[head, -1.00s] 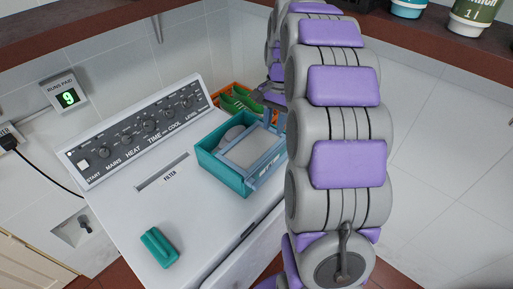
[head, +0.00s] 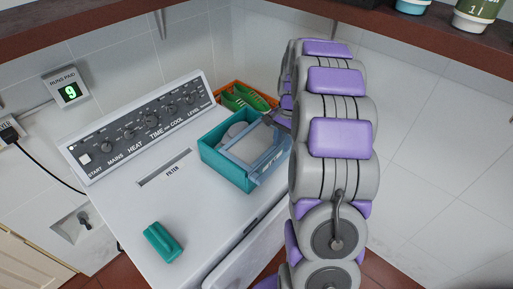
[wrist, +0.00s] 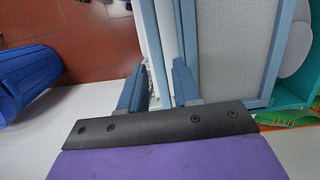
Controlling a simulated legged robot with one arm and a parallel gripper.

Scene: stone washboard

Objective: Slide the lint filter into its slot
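The lint filter (head: 253,146), a pale mesh panel in a blue frame, lies tilted in the teal box (head: 222,171) on the white machine top. It also shows in the wrist view as mesh (wrist: 233,45) with blue frame bars. The slot (head: 164,167), a narrow dark slit marked FILTER, is left of the box and bare. My gripper (wrist: 158,85) has its two blue fingers apart, near the filter's frame, with a frame edge between them. I see a gap beside the left finger; no firm grip shows. In the head view my arm mostly hides the gripper.
A control panel (head: 140,126) with knobs stands behind the slot. A small teal block (head: 162,242) lies at the front left. An orange crate with green things (head: 240,97) stands behind the box. A blue bin (wrist: 28,80) stands on the floor. The top around the slot is clear.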

